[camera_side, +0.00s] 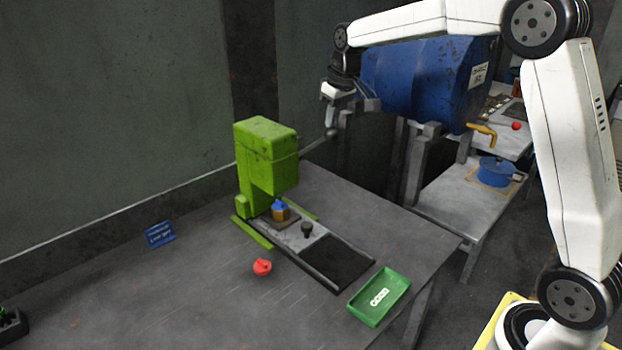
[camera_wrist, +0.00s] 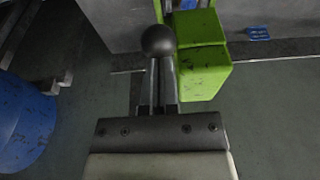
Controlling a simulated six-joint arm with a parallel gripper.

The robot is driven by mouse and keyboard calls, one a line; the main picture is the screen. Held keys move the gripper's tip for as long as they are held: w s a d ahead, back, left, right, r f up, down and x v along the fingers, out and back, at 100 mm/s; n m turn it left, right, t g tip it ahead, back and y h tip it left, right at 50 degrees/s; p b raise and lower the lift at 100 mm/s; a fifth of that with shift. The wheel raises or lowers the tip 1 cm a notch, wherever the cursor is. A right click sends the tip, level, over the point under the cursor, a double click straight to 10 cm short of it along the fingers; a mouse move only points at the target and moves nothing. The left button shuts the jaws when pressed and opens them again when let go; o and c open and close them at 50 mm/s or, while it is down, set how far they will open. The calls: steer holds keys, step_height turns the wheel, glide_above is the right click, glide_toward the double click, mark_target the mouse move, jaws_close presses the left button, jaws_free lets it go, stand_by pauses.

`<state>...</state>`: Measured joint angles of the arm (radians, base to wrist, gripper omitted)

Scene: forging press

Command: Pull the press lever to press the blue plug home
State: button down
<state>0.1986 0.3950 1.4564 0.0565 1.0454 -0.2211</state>
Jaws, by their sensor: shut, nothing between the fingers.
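The green press (camera_side: 267,160) stands on the table. The blue plug (camera_side: 280,204) sits on top of a tan block (camera_side: 281,215) under the press head; how deep it sits is too small to tell. A dark ball knob (camera_side: 331,133), which looks like the lever's end, is right of the press head and high above the table. In the wrist view the knob (camera_wrist: 158,40) is at my fingertips, with the green press beside it. My gripper (camera_side: 334,120) is shut and empty, its fingertips (camera_wrist: 159,62) at the knob. I cannot tell whether they touch it.
A slide with a small dark knob (camera_side: 307,229) runs out from the press. A red object (camera_side: 262,267), a green tray (camera_side: 368,313) and a blue sign (camera_side: 159,234) are on the table. A large blue barrel (camera_side: 425,80) is behind my gripper.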

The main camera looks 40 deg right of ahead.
steer(key=shift+w+v, duration=0.25)
steer(key=shift+v, duration=0.7)
steer(key=shift+w+v, duration=0.2)
steer(key=shift+v, duration=0.8)
steer(key=shift+w+v, duration=0.25)
steer(key=shift+v, duration=0.7)
steer(key=shift+r, duration=0.2)
steer(key=s+a+f, duration=0.4)
steer(key=s+f, duration=0.7)
steer(key=s, duration=0.1)
steer(key=s+a+f, duration=0.5)
steer(key=s+f, duration=0.7)
steer(key=shift+a, duration=0.3)
steer(key=shift+w, duration=0.1)
